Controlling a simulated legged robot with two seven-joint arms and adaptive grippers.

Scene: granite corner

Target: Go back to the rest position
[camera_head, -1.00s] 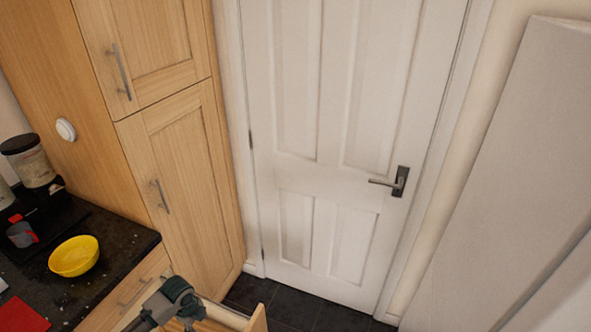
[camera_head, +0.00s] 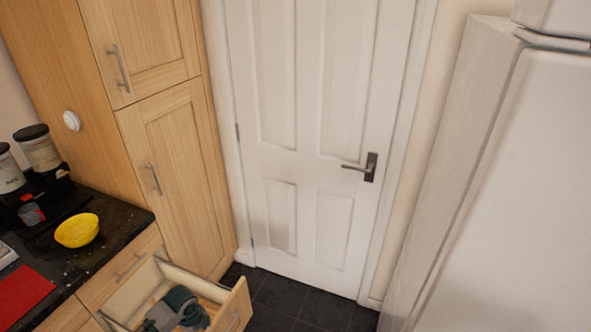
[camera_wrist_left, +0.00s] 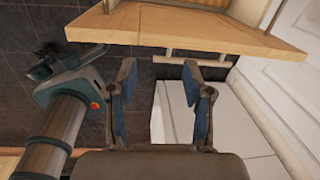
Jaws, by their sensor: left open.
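My left gripper (camera_wrist_left: 159,70) shows in the left wrist view with its two fingers apart and nothing between them. The wooden drawer front (camera_wrist_left: 200,27) with its bar handle lies just beyond the fingertips; I cannot tell whether they touch it. In the head view, a grey and teal part of my arm shows over the open drawer at the lower left, and no fingers can be made out there. My right gripper cannot be made out in either view.
The open drawer (camera_head: 237,308) juts out below the dark worktop (camera_head: 105,240). A yellow bowl (camera_head: 77,231) stands on the worktop. A tall wooden cupboard (camera_head: 180,170), a closed white door (camera_head: 310,150) and a white fridge (camera_head: 500,200) surround dark floor tiles (camera_head: 290,300).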

